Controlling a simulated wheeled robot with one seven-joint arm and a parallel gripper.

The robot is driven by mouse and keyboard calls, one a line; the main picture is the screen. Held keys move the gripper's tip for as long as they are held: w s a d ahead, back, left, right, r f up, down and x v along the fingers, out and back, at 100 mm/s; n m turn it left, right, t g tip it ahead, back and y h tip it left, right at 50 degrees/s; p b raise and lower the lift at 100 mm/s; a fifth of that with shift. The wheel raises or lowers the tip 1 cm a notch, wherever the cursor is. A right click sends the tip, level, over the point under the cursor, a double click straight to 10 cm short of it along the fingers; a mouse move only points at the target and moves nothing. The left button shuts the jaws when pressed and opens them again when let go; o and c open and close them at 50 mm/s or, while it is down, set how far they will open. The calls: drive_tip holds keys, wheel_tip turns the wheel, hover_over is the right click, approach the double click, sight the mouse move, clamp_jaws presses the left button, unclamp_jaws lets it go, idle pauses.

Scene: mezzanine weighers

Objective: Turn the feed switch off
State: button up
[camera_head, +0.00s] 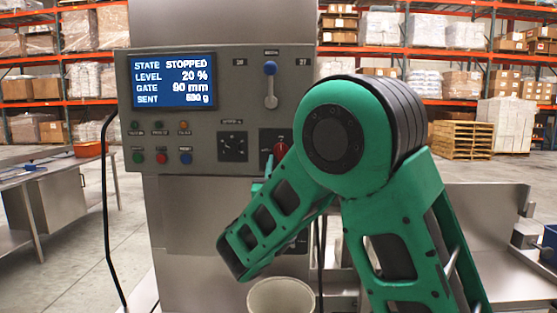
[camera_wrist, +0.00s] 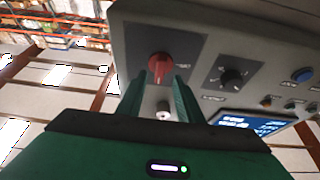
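A red rotary knob (camera_head: 281,150) sits on a dark plate at the lower right of the grey control panel, partly hidden by my arm. It shows larger in the wrist view (camera_wrist: 160,67). I cannot read its label, so I cannot confirm that it is the feed switch. My gripper (camera_wrist: 161,84) is open, its two green fingers apart and pointing at the red knob. The tips appear close to the knob's sides, but I cannot tell if they touch. In the head view the fingers are mostly hidden behind my arm.
A black dial (camera_head: 233,147) is left of the red knob, and a blue-tipped lever (camera_head: 270,85) is above. The display (camera_head: 174,81) reads STOPPED, level 20 %. Small coloured buttons (camera_head: 162,157) are at lower left. A pale round container (camera_head: 281,297) stands below.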

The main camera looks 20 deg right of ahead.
sight(281, 153)
drive_tip(key=shift+x, duration=2)
drive_tip(key=shift+c, duration=0.4)
clamp_jaws()
